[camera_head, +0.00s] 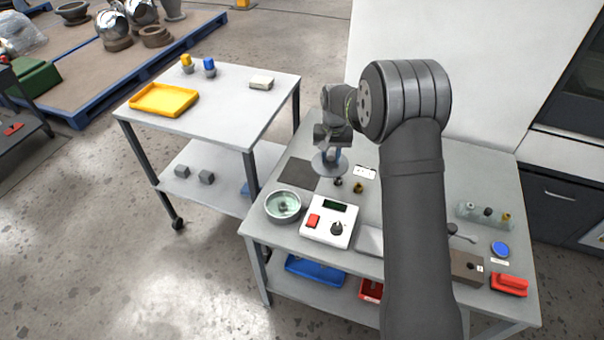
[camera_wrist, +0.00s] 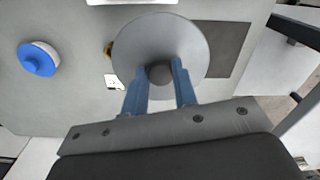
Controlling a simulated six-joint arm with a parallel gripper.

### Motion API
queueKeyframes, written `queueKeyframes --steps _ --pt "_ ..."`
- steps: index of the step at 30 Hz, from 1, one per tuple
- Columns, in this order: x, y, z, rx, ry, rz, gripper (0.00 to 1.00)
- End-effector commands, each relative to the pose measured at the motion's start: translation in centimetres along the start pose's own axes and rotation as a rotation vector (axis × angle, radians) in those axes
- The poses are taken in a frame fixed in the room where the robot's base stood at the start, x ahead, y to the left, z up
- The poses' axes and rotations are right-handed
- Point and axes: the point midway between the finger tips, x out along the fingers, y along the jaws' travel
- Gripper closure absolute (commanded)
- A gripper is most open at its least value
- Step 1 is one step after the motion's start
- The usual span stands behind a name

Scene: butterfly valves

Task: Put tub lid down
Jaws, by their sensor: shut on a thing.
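My gripper (camera_head: 331,153) is shut on the knob of the tub lid (camera_head: 322,166), a grey round disc held above the workbench near the dark mat. In the wrist view, the two blue fingers of my gripper (camera_wrist: 160,74) stand on either side of the dark knob, and the lid (camera_wrist: 160,35) spreads out beyond them. The dark mat (camera_head: 297,174) lies bare to the left of the lid; it also shows in the wrist view (camera_wrist: 230,48), partly behind the lid. The open tub (camera_head: 283,206) stands at the bench's left front with greenish contents.
A white control box (camera_head: 329,222) with a red switch and black knob stands beside the tub. A brass piece (camera_head: 358,188) and a small label card (camera_head: 364,172) are near the lid. A blue-topped round item (camera_wrist: 38,58) shows in the wrist view. My arm hides the bench's middle.

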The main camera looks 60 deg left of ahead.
Motion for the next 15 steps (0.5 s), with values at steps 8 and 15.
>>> queueKeyframes --steps 8,15 --pt "1.3 1.4 -3.8 0.0 0.0 0.0 0.98" --pt "3.8 -2.4 -5.0 -0.005 -0.002 0.0 0.98"
